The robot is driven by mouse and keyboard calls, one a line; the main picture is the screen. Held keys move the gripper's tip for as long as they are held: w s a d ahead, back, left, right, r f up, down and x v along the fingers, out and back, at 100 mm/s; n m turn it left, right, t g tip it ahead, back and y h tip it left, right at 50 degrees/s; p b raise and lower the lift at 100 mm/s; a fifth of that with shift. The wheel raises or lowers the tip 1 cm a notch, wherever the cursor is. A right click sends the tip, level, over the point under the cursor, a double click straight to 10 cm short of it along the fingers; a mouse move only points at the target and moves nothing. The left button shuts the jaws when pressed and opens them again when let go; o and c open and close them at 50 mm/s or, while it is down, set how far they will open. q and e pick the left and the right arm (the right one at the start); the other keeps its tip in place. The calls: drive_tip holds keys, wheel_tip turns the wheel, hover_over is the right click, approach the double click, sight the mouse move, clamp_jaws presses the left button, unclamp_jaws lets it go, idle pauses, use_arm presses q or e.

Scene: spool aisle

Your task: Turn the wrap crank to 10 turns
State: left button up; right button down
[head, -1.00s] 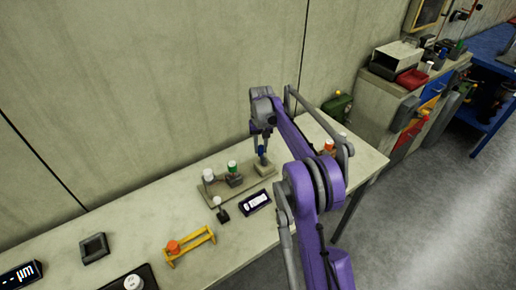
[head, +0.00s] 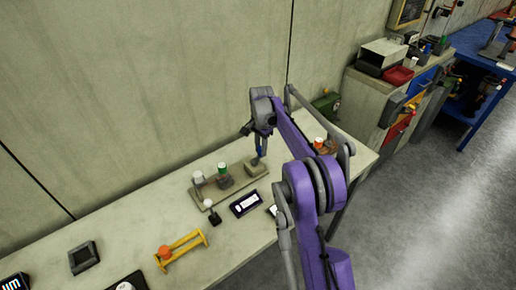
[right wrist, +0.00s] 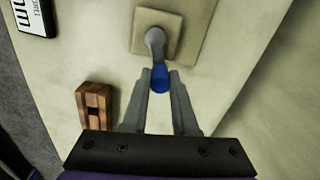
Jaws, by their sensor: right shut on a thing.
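The wrap crank is a short grey arm (right wrist: 155,40) with a blue handle (right wrist: 160,79), on a square beige base plate (right wrist: 178,18) in the right wrist view. In the head view the crank's base (head: 257,169) stands at the right end of a fixture board (head: 208,200) on the bench. My right gripper (right wrist: 160,76) is shut on the blue handle, a finger on each side. In the head view my right gripper (head: 259,134) is small and partly hidden by its own wrist. My left gripper is not in view.
A dark display box (head: 246,203) lies in front of the board. A white-knobbed lever (head: 210,207) and a yellow stand (head: 182,248) are farther left on the bench. A brown block (right wrist: 95,106) is left of my right gripper in the wrist view.

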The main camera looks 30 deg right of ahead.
drive_tip(key=m, duration=0.1)
drive_tip(key=s+m, duration=0.1)
drive_tip(key=m, duration=0.1)
drive_tip(key=s+m, duration=0.1)
drive_tip(key=m, duration=0.1)
drive_tip(key=shift+d+b, duration=0.2)
drive_tip(key=shift+b, duration=0.15)
drive_tip(key=shift+m, duration=0.3)
drive_tip(key=c, duration=0.7)
unclamp_jaws()
wheel_tip(320, 180, up, 11)
drive_tip(key=shift+f+p, duration=0.1)
drive_tip(key=shift+p, duration=0.25)
drive_tip(key=shift+a, duration=0.1)
